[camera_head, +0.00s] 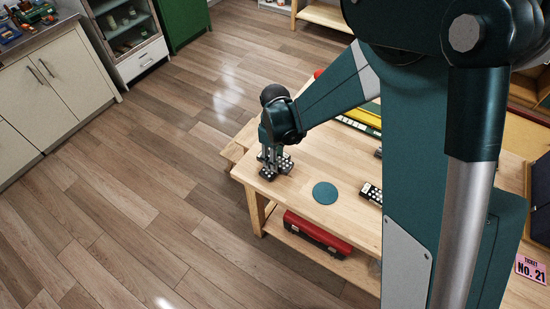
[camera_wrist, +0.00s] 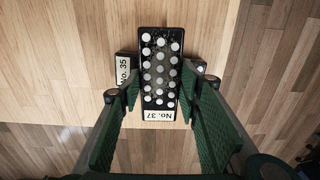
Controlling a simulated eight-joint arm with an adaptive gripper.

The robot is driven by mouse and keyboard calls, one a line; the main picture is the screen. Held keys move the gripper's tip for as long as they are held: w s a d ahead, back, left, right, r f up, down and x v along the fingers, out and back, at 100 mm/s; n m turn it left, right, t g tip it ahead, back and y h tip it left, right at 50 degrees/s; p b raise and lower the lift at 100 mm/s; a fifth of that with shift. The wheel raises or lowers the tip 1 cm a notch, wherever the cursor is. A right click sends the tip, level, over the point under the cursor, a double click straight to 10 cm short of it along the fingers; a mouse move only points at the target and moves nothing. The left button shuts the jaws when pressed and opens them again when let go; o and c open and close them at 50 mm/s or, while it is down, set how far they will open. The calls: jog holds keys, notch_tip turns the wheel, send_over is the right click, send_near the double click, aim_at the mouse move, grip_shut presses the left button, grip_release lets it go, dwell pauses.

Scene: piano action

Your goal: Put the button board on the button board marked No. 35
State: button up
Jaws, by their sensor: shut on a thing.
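My gripper (camera_wrist: 160,88) is shut on a black button board with rows of white buttons, labelled No. 37 (camera_wrist: 160,50). In the wrist view the held board points away from me, its label at the near end. The board marked No. 35 (camera_wrist: 124,70) shows its label to the left of the held board. The held board covers most of it, and I cannot tell whether they touch. In the head view my gripper (camera_head: 270,152) is low at the left corner of the wooden table, with dark, white-dotted boards (camera_head: 285,166) at its fingertips.
A round teal disc (camera_head: 325,193) lies on the table (camera_head: 300,215) to the right. Another dark board with white buttons (camera_head: 372,193) lies beyond it, partly behind my arm. A red toolbox (camera_head: 315,232) is on the lower shelf. The table edge is close to my gripper.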

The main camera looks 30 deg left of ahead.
jog(key=o, duration=1)
jog(key=shift+f, duration=0.1)
jog(key=shift+r, duration=0.2)
jog(key=shift+r+p, duration=0.65)
jog(key=shift+r, duration=5.35)
